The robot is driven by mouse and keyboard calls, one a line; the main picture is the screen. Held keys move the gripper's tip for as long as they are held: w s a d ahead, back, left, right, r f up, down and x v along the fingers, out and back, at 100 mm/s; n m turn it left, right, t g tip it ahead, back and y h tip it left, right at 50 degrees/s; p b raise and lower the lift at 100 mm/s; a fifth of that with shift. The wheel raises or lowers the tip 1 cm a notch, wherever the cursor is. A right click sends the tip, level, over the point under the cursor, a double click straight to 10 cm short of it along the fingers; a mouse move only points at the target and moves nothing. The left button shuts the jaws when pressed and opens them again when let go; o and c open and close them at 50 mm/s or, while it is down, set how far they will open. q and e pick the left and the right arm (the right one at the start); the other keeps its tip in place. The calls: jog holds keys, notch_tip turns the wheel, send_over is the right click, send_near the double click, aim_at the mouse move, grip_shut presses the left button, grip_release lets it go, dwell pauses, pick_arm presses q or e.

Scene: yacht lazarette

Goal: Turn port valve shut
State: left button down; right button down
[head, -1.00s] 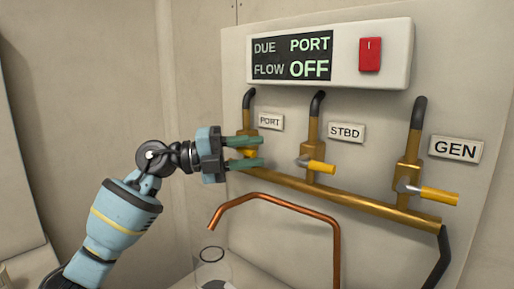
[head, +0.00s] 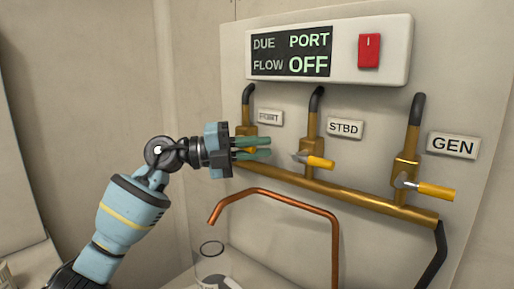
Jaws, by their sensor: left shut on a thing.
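The port valve (head: 246,130) is the leftmost brass valve on the wall panel, beside the PORT label (head: 270,117). My left gripper (head: 253,148) is at this valve, its green fingers close together and shut on the port valve's handle. The fingers hide most of the handle, so its angle cannot be told. The display (head: 291,54) reads DUE PORT and FLOW OFF. My right gripper is not in view.
The STBD valve handle (head: 320,162) and GEN valve handle (head: 437,191) stick out to the right. A brass manifold (head: 335,192) runs below the valves. A bent copper pipe (head: 276,194) stands over a clear container (head: 211,265). A red switch (head: 369,50) is beside the display.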

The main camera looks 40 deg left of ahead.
pick_arm(q)
jog(key=shift+r+n+t+h+p, duration=0.4)
jog(key=shift+r+n+h+p, duration=0.1)
jog(key=shift+n+p, duration=0.1)
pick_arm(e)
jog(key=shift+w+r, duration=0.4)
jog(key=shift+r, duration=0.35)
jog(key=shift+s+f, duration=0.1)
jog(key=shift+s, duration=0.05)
pick_arm(q)
jog(key=c, duration=1.4)
grip_release()
jog(key=shift+a+f, duration=0.1)
